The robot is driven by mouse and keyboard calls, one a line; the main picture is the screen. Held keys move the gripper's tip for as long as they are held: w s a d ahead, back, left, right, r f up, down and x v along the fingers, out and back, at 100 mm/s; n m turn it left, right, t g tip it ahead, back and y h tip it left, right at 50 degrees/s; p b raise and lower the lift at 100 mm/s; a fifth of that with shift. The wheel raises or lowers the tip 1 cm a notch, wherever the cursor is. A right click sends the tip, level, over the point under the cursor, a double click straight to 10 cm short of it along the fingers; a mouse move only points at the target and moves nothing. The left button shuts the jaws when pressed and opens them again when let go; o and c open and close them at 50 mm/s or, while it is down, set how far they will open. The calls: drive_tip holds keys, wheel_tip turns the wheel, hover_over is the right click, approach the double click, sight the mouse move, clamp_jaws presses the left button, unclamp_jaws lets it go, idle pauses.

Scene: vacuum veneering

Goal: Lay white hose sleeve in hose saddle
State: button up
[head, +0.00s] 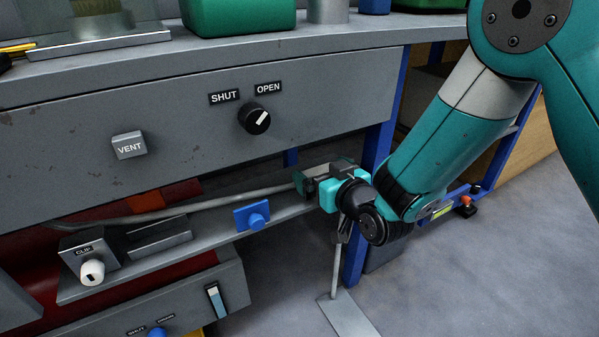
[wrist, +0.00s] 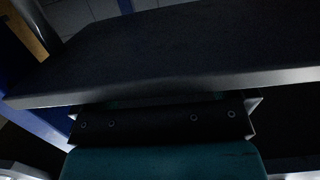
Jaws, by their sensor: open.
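A grey hose (head: 225,199) runs from the left, above the lower shelf, to my gripper (head: 303,184) at the shelf's right end in the head view. My gripper is open, and its fingers are at the hose's right end; I cannot tell whether they touch it. I cannot make out a white sleeve on the hose. A grey grooved block (head: 160,238), perhaps the hose saddle, sits on the shelf at the left, empty, with the hose above and behind it. In the dark wrist view, the dark gripper plate (wrist: 155,122) shows, but no hose.
Beside the grooved block is a CLIP block with a white knob (head: 92,271). A grey panel (head: 60,167) with a VENT button overhangs the shelf. A blue leg (head: 378,150) stands close behind my gripper. A thin post (head: 336,270) rises below it.

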drive_tip(key=shift+s+a, duration=0.15)
drive_tip(key=shift+a, duration=0.2)
drive_tip(key=c, duration=0.6)
drive_tip(key=shift+r, duration=0.15)
